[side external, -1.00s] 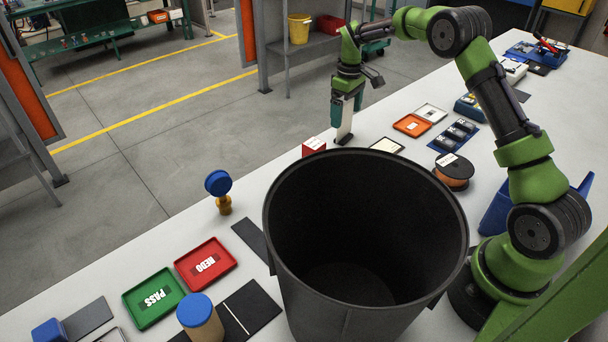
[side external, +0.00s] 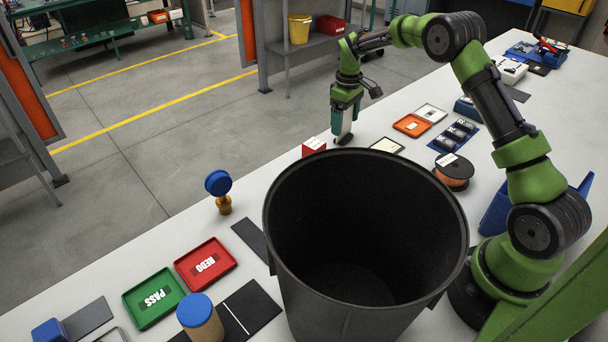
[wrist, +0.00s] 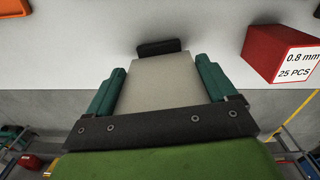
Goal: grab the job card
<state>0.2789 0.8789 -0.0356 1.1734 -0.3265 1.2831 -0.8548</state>
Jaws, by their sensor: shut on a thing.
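The job card appears to be the pale grey upright card (wrist: 160,82) with a dark foot at its end, in the wrist view. In the side view the card (side external: 346,122) stands at the bench's far edge, its foot at or very near the bench top. My gripper (side external: 345,112) points down over it, with its teal fingers on either side. In the wrist view my gripper (wrist: 160,84) is shut on the card's two side edges. Any print on the card's face cannot be read.
A red box (side external: 313,146) marked 0.8 mm, 25 PCS stands close to the gripper, also in the wrist view (wrist: 280,52). A framed pale plate (side external: 387,145), an orange tray (side external: 412,125) and a wire spool (side external: 453,171) lie nearby. A large black bin (side external: 285,262) stands in front.

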